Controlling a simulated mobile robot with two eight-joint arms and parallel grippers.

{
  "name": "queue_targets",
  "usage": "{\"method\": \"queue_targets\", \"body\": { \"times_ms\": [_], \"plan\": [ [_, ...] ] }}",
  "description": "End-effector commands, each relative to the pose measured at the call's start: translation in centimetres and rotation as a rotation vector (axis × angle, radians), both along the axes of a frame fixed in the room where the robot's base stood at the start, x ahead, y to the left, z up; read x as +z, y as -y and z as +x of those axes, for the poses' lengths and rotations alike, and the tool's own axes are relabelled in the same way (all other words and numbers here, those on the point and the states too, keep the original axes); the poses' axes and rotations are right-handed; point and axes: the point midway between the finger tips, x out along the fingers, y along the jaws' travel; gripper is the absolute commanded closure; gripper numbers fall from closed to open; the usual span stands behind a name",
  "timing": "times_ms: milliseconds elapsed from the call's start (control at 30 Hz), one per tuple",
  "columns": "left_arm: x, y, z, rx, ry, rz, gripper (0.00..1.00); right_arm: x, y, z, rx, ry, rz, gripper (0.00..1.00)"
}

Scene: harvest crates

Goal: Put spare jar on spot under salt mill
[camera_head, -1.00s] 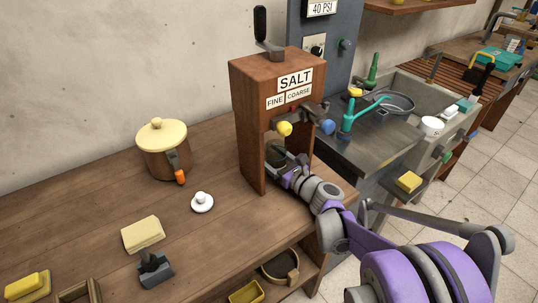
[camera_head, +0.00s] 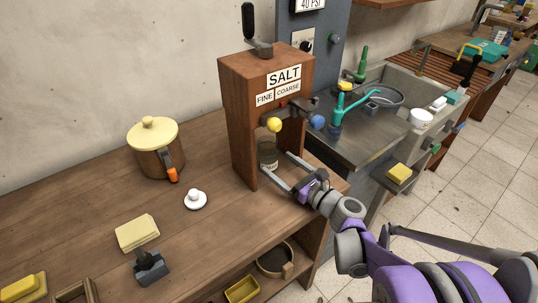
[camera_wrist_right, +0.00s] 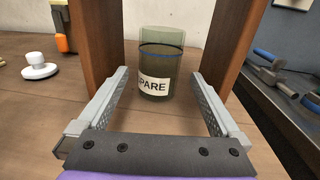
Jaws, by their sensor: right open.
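The wooden salt mill (camera_head: 268,75) stands on the bench, with its SALT, FINE and COARSE labels facing front. The spare jar (camera_head: 268,157), dark and glassy, stands upright inside the mill's lower opening, partly hidden by the mill's side wall. In the right wrist view the spare jar (camera_wrist_right: 158,70) shows its label reading "PARE" and a blue line near its rim. My right gripper (camera_head: 283,172) is open, its fingers pointing into the opening. In the wrist view the fingers lie either side in front of the jar, apart from it. The spot under the jar is hidden. My left gripper is not in view.
A sink (camera_head: 405,105) lies to the right. A shelf below holds a yellow tray (camera_head: 242,290).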

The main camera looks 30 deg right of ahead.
Motion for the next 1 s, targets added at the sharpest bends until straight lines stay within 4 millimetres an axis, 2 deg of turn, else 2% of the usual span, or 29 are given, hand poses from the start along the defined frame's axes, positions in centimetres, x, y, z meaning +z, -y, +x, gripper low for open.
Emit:
{"method": "queue_targets", "body": {
  "times_ms": [100,267,1000],
  "plan": [
    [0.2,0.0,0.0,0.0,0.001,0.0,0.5,0.0,0.4,-1.8,-0.003,0.0,-0.002,0.0],
    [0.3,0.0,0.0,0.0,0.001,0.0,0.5,0.0,0.5,-2.9,-0.001,0.0,0.0,0.0],
    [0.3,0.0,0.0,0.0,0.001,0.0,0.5,0.0,0.5,-3.0,0.001,0.0,0.0,0.0]
  ]
}}
